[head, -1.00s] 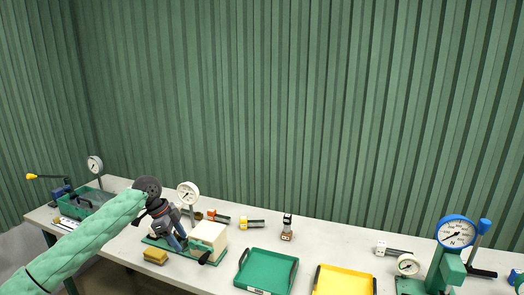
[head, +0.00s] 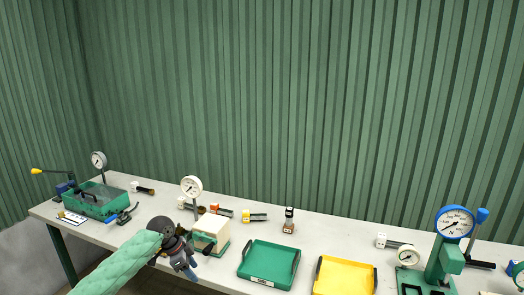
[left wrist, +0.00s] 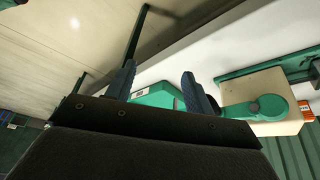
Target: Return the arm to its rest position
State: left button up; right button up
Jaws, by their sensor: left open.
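My left arm (head: 120,268), in a green quilted sleeve, comes in from the lower left in the head view. My left gripper (head: 188,272) hangs at the table's front edge, in front of the beige block device (head: 211,232) and left of the green tray (head: 268,263). In the left wrist view the two dark fingers (left wrist: 160,84) stand apart with nothing held between them. A green part shows behind the fingers there, and the beige block (left wrist: 262,98) lies to their right. My right gripper is not in view.
The pale table (head: 335,236) also carries a yellow tray (head: 345,277), a blue-rimmed gauge stand (head: 455,223), a white dial gauge (head: 191,186) and a green box (head: 98,202) at the left. Several small coloured-ended parts lie along the back. Floor shows in front at the left.

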pick_arm(q)
jog(key=s+d+f+n+b, duration=0.15)
jog(key=s+f, duration=0.45)
jog(key=f, duration=0.7)
jog(key=s+d+f+n+t+y+b, duration=0.1)
jog(key=s+d+f+n, duration=0.3)
jog(key=f, duration=0.8)
jog(key=s+a+f+n+b, duration=0.1)
jog(key=s+f+n+b, duration=0.1)
jog(key=s+f, duration=0.8)
jog(key=s+f+n+y+b, duration=0.3)
jog(key=s+f+n, duration=0.2)
jog(key=s+f, duration=2.3)
jog(key=s, duration=0.3)
jog(key=shift+s+d, duration=0.2)
jog(key=shift+d, duration=0.15)
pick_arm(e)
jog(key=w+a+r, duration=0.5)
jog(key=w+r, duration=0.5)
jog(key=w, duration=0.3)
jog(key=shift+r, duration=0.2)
